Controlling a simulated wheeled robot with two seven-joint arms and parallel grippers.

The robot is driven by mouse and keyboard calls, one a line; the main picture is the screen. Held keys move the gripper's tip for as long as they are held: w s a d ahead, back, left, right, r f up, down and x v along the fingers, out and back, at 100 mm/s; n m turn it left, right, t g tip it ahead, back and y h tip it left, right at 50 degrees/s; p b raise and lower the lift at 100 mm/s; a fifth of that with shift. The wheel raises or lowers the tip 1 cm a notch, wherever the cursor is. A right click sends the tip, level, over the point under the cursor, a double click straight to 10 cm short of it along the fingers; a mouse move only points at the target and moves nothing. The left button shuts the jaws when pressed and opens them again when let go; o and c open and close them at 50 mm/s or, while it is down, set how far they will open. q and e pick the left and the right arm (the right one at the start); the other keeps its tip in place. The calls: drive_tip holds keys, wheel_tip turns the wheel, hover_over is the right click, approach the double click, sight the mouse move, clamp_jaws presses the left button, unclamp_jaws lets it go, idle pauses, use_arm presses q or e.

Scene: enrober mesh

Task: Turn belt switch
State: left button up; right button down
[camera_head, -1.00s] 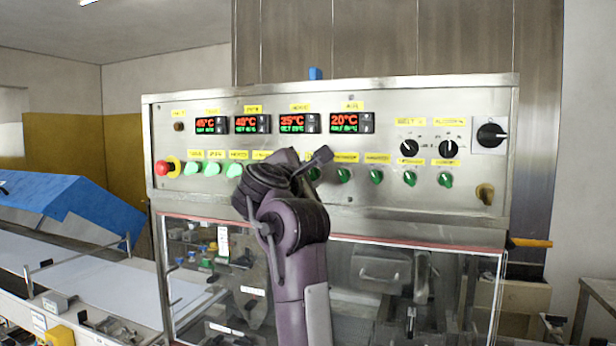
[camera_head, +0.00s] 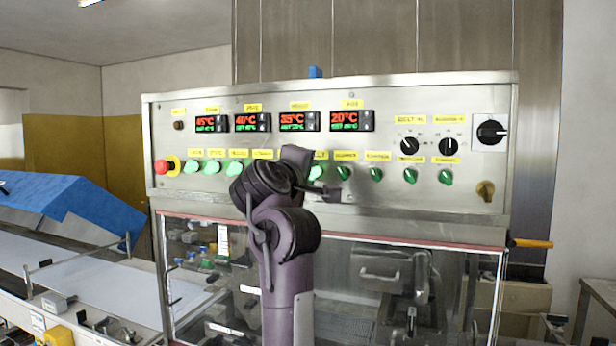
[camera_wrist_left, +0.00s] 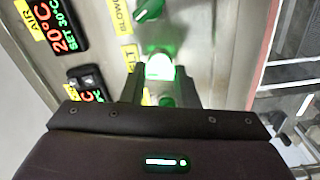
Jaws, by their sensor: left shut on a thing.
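The belt switch (camera_head: 316,172) is a green knob in the lower row of the steel control panel (camera_head: 225,140). It is lit bright green, and its yellow label is partly hidden. My left gripper (camera_head: 328,190) is at the panel in front of this switch and partly covers it. In the left wrist view the lit switch (camera_wrist_left: 160,68) glows between the two dark fingers of my left gripper (camera_wrist_left: 160,88), which is shut on it. My right gripper is not in view.
Lit green switches (camera_head: 212,167) and a red emergency button (camera_head: 162,167) are to the left. Unlit green switches (camera_head: 376,174) and black dials (camera_head: 409,146) are to the right. Clear guard panels (camera_head: 350,270) stand below the panel.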

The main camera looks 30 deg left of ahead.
use_arm(q)
drive_tip(key=shift+f+m, duration=0.1)
drive_tip(key=shift+m, duration=1.5)
drive_tip(key=shift+b, duration=0.3)
drive_tip(key=o, duration=1)
drive_tip(key=b+v, duration=0.2)
drive_tip(key=v, duration=0.5)
drive_tip(key=shift+s, duration=0.35)
